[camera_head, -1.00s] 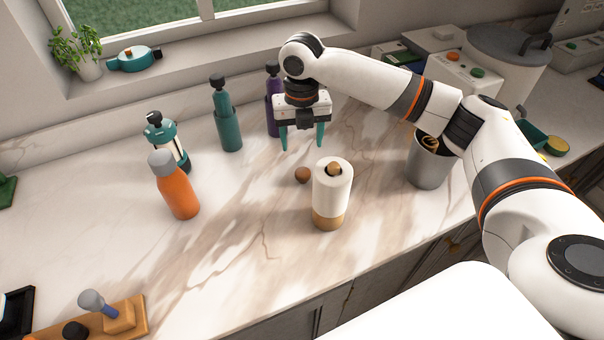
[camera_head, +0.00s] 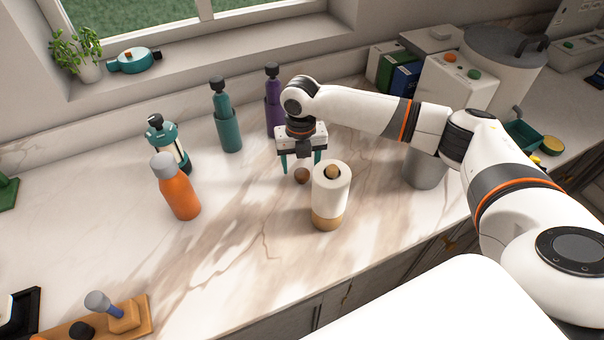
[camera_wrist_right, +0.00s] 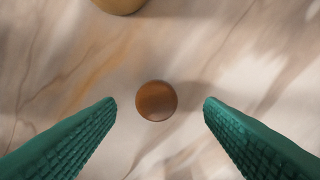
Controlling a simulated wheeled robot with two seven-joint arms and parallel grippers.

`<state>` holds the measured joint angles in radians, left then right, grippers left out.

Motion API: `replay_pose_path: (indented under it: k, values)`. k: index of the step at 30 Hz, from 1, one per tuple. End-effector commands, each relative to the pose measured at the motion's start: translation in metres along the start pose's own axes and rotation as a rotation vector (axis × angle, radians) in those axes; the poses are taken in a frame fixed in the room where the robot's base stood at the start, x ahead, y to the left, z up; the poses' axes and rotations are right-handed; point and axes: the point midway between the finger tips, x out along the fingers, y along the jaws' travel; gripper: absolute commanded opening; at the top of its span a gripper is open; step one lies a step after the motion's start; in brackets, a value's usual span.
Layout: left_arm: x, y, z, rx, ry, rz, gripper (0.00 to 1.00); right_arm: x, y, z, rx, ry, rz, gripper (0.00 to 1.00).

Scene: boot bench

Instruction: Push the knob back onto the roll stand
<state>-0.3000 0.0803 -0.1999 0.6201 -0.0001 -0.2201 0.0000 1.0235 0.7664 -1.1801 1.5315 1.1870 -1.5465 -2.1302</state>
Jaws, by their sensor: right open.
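The brown round knob (camera_head: 302,175) lies loose on the marble counter, just left of the roll stand. The roll stand (camera_head: 327,222) is upright with a white paper roll (camera_head: 330,188) on its wooden base; a wooden post top shows in the roll's core. My right gripper (camera_head: 301,166) is open and empty, pointing down above the knob. In the right wrist view the knob (camera_wrist_right: 156,101) is midway between the teal fingers and a little beyond their tips, with neither finger touching it. Part of the stand's base (camera_wrist_right: 118,3) shows at the top there. My left gripper is out of view.
An orange bottle (camera_head: 178,190), a teal and white press (camera_head: 168,145), a teal bottle (camera_head: 226,125) and a purple bottle (camera_head: 273,105) stand to the left and behind. A grey metal container (camera_head: 425,168) stands at right. The counter's front left middle is clear.

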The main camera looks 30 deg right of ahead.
Motion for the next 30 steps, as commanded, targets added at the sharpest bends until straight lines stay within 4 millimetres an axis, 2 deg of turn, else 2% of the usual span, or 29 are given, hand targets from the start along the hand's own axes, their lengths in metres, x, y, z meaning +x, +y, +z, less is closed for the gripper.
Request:
replay_pose_path:
  k: [4, 9, 20, 21, 27, 30]
  values:
    - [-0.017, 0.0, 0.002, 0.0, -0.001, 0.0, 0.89, 0.02, 0.004, 0.001, 0.001, -0.005, 0.005, 0.62]
    - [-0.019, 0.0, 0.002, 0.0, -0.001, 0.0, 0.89, 0.042, 0.003, 0.001, 0.0, -0.003, 0.002, 0.62]
    - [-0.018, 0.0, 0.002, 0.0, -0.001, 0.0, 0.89, 0.045, 0.003, 0.0, -0.001, -0.001, 0.001, 0.62]
    - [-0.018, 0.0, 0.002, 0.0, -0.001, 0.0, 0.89, 0.045, 0.003, 0.0, -0.001, -0.001, 0.001, 0.61]
    - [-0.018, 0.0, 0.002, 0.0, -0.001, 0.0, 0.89, 0.045, 0.004, 0.0, 0.0, -0.001, 0.001, 0.28]
    - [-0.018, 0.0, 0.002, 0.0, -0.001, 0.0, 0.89, 0.045, 0.004, 0.0, 0.0, -0.001, 0.001, 0.15]
